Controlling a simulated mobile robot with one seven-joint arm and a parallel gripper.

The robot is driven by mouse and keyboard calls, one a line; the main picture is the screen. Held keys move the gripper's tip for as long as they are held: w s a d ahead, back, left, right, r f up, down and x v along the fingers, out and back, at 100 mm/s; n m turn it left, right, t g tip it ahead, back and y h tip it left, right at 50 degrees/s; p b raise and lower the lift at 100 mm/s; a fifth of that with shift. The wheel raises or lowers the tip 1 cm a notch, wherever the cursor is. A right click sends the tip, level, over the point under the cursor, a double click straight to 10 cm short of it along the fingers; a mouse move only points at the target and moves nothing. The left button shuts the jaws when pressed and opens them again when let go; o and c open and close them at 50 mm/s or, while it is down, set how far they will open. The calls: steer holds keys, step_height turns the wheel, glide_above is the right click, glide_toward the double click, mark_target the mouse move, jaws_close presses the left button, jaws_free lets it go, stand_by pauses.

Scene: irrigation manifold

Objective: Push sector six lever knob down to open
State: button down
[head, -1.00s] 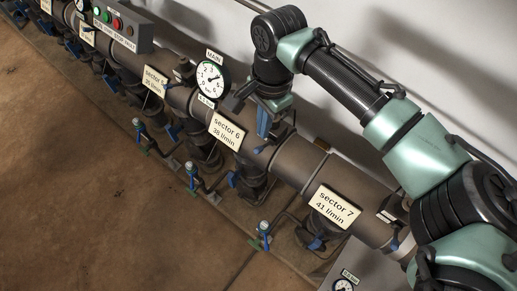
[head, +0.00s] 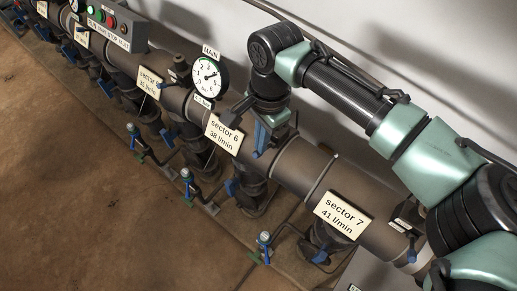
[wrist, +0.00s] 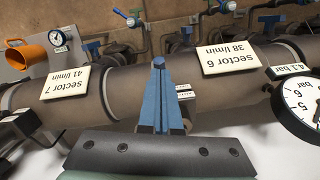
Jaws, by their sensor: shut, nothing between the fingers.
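The sector 6 plate (head: 223,133) is on the brown main pipe; it shows upside down in the wrist view (wrist: 232,57). A blue lever (head: 230,188) sits on a dark valve below and right of that plate, under the pipe. I cannot tell for sure that it is the sector six lever, and its knob is too small to make out. My gripper (head: 260,141) points down in front of the pipe, right of the sector 6 plate. Its blue fingers (wrist: 159,92) are closed together and empty. They are apart from the lever.
The sector 7 plate (head: 342,215) is farther right along the pipe. The MAIN gauge (head: 207,76) stands above the pipe, left of my gripper. Small blue-handled taps (head: 186,176) stand out in front. The brown floor (head: 80,200) at front left is clear.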

step_height(320, 180, down, 4)
steer(key=shift+f+b, duration=0.1)
steer(key=shift+b, duration=0.4)
steer(key=shift+w+d+r+p, duration=0.55)
steer(key=shift+w+d+p, duration=0.2)
steer(key=shift+d, duration=0.1)
steer(key=shift+w+d, duration=0.2)
steer(key=shift+d, duration=0.15)
step_height(320, 180, up, 13)
steer(key=shift+w+d+b, duration=0.4)
steer(key=shift+d, duration=0.05)
steer(key=shift+f, duration=0.1)
